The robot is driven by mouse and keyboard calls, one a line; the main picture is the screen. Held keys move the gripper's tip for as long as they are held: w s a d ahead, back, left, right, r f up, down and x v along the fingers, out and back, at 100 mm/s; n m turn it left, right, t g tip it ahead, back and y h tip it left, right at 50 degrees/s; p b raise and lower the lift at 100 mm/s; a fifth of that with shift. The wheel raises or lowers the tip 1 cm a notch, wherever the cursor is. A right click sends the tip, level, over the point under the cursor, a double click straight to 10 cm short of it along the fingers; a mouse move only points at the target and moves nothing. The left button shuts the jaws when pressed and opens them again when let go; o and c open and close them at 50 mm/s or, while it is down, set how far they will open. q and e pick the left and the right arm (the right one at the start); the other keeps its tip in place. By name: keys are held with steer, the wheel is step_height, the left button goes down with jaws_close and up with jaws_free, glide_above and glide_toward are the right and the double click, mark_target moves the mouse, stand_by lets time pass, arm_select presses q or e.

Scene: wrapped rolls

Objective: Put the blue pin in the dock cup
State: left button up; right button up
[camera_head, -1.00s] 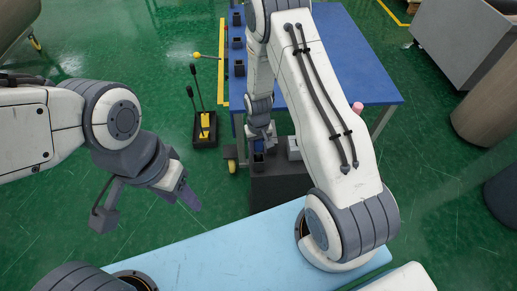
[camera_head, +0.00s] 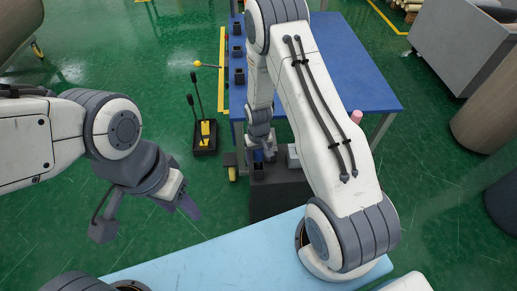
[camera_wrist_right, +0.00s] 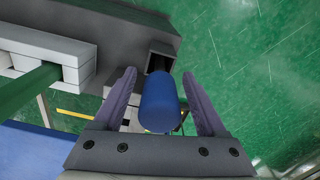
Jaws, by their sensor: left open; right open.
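The blue pin (camera_wrist_right: 159,104) stands between the two fingers of my right gripper in the right wrist view. The right gripper (camera_wrist_right: 158,76) is open, with a finger on each side of the pin. A dark square cup (camera_wrist_right: 161,50) lies just beyond the pin's far end. I cannot tell whether the pin's end is inside it. In the head view my right gripper (camera_head: 264,150) is by the dark stand at the blue table's near edge, and the pin is not visible there. My left gripper (camera_head: 147,214) is open and empty over the green floor.
Several black square holders (camera_head: 237,50) line the left edge of the blue table (camera_head: 345,85). A pink object (camera_head: 356,116) is partly hidden behind my right arm. A black box with levers (camera_head: 205,137) stands on the floor to the left. A light grey block (camera_head: 292,156) sits beside the right gripper.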

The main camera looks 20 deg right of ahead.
step_height(320, 180, up, 12)
steer(key=shift+f+b, duration=0.25)
steer(key=shift+b, duration=0.2)
steer(key=s+a+r+n, duration=0.2)
steer(key=s+a+r, duration=0.1)
steer(key=a+r, duration=0.35)
steer(key=s+a+r+n, duration=0.2)
steer(key=s+r, duration=0.1)
steer(key=s, duration=0.4)
steer(key=s+a+r+n, duration=0.2)
steer(key=s+a+r, duration=0.1)
steer(key=s, duration=0.3)
steer(key=s+a+r+n+y, duration=0.1)
steer(key=s+a+r+n, duration=0.1)
steer(key=s+r, duration=0.3)
steer(key=s, duration=0.2)
steer(key=shift+s+a, duration=0.3)
steer(key=shift+r, duration=0.1)
